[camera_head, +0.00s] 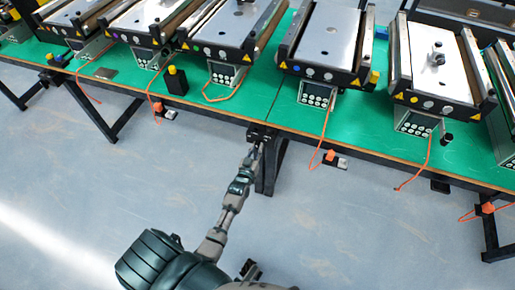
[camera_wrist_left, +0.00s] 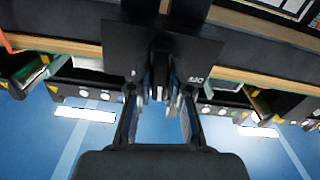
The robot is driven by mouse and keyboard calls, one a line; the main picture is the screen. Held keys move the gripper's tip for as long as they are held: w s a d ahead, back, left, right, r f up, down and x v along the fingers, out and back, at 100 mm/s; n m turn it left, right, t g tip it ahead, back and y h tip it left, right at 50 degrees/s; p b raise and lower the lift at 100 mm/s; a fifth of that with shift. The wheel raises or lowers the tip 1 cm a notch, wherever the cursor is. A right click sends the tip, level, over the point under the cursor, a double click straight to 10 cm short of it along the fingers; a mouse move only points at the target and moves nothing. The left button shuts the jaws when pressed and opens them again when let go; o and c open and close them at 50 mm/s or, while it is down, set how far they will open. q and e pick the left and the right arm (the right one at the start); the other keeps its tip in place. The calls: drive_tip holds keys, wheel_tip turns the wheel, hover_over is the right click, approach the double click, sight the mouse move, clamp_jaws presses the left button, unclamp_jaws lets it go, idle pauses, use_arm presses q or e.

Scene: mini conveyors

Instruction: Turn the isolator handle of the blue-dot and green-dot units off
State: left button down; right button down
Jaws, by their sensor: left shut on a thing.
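My left gripper (camera_head: 258,141) reaches up to a black box (camera_head: 262,132) on the front edge of the green table. In the left wrist view my left gripper (camera_wrist_left: 160,105) is shut on a narrow handle (camera_wrist_left: 159,88) in front of a dark plate (camera_wrist_left: 195,65). The plate carries small white marks that look like an upside-down OFF. The fingers hide most of the handle. Several conveyor units stand along the table, with small coloured dots on their front bars. I cannot tell which dot belongs to the held handle. My right gripper is not in view.
The green table (camera_head: 268,98) runs across the view. Orange cables (camera_head: 325,132) hang over its front edge to small orange-topped pieces (camera_head: 330,155). A black box with a yellow top (camera_head: 176,82) stands left of centre. The floor in front is clear.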

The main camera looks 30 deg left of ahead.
use_arm(q)
drive_tip(key=n, duration=0.1)
drive_tip(key=n+p, duration=0.1)
drive_tip(key=shift+a+r+n, duration=0.2)
drive_tip(key=shift+r+n, duration=0.05)
drive_tip(key=shift+n, duration=1.95)
drive_tip(key=shift+a+f+n, duration=0.1)
drive_tip(key=shift+n, duration=0.8)
drive_tip(key=shift+a+f+n+b, duration=0.1)
drive_tip(key=shift+f+n+b, duration=0.1)
drive_tip(key=shift+n, duration=1.85)
drive_tip(key=shift+a+f+n+b, duration=0.1)
drive_tip(key=shift+n+b, duration=0.05)
drive_tip(key=shift+n, duration=1.9)
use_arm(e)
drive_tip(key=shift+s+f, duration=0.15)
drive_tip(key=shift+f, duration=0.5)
use_arm(q)
drive_tip(key=shift+s, duration=0.1)
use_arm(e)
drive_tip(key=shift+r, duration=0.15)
